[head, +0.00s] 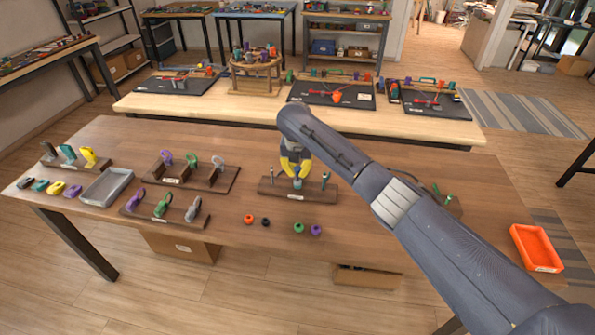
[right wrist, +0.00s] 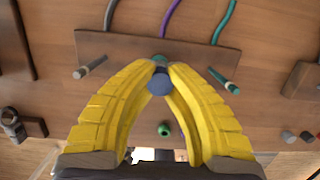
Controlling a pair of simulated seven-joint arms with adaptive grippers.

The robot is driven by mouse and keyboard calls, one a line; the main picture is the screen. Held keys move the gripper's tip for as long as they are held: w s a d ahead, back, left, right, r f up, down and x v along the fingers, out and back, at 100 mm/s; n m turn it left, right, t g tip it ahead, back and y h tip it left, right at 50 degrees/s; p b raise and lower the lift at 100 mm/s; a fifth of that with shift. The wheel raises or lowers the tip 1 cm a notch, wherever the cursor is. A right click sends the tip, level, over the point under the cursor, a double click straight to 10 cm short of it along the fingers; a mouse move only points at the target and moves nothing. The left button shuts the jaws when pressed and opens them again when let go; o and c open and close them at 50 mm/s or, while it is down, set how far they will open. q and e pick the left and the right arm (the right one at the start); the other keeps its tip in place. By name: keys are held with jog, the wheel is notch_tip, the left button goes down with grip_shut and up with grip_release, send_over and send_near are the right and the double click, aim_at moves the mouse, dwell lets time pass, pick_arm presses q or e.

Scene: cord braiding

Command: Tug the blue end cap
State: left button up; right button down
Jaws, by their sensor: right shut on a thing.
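The blue end cap (right wrist: 159,84) shows in the right wrist view between the yellow fingertips of my right gripper (right wrist: 165,72). The gripper is shut on it, one finger on each side. In the head view the right gripper (head: 296,166) points down over a small dark wooden board (head: 271,187), with the blue cap (head: 297,184) at its fingertips. A peg stands on each side of it on the board. Something teal shows just behind the cap; the fingers hide most of it. My left gripper is not in view.
Loose orange (head: 248,218), black (head: 265,222), green (head: 298,228) and purple (head: 316,230) caps lie in front of the board. Wooden racks with coloured clips (head: 163,207) and a grey tray (head: 105,187) are at left. An orange tray (head: 537,248) is at far right.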

jog(key=shift+f, duration=0.1)
dwell(0.3)
jog(key=c, duration=1)
grip_release()
jog(key=shift+v, duration=3)
jog(key=shift+d, duration=0.1)
